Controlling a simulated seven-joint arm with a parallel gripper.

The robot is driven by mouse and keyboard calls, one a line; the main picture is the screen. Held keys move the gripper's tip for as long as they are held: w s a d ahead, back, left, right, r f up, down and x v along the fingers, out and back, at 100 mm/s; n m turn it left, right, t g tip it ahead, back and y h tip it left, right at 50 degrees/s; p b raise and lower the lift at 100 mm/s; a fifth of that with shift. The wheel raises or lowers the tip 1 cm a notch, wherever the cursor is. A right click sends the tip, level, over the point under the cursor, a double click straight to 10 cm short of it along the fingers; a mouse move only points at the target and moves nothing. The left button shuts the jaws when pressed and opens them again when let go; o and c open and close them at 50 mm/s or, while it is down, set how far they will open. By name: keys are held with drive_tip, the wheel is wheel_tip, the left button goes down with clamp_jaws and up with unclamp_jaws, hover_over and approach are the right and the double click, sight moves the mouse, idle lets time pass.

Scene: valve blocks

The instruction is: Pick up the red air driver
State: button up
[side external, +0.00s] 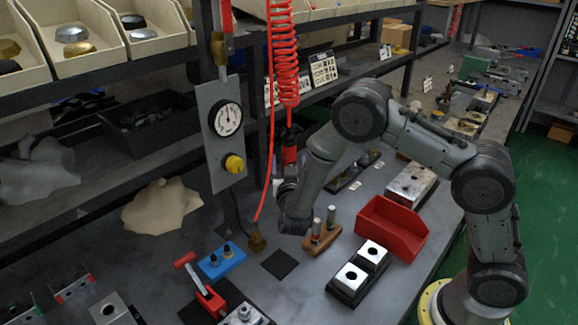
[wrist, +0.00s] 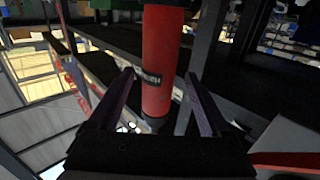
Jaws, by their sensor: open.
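The red air driver (side external: 289,155) hangs upright from a red coiled hose (side external: 284,60) in the side external view. In the wrist view the driver (wrist: 161,50) is a red cylinder with a dark label, upright between my two fingers. My gripper (wrist: 158,80) is open, with a gap showing on both sides of the driver. In the side external view my gripper (side external: 287,188) is at the driver's lower part, which is mostly hidden behind my wrist.
A grey panel with a gauge (side external: 227,119) and yellow knob (side external: 234,163) stands left of the driver. A thin red hose runs down beside it. A wooden block with pegs (side external: 322,238), blue block (side external: 221,261), valve block (side external: 358,273) and red bin (side external: 391,228) stand on the bench.

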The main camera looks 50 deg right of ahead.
drive_tip(key=x, duration=0.4)
drive_tip(key=shift+w+d+r, duration=0.1)
drive_tip(key=shift+d, duration=0.15)
clamp_jaws()
drive_tip(key=shift+r, duration=0.2)
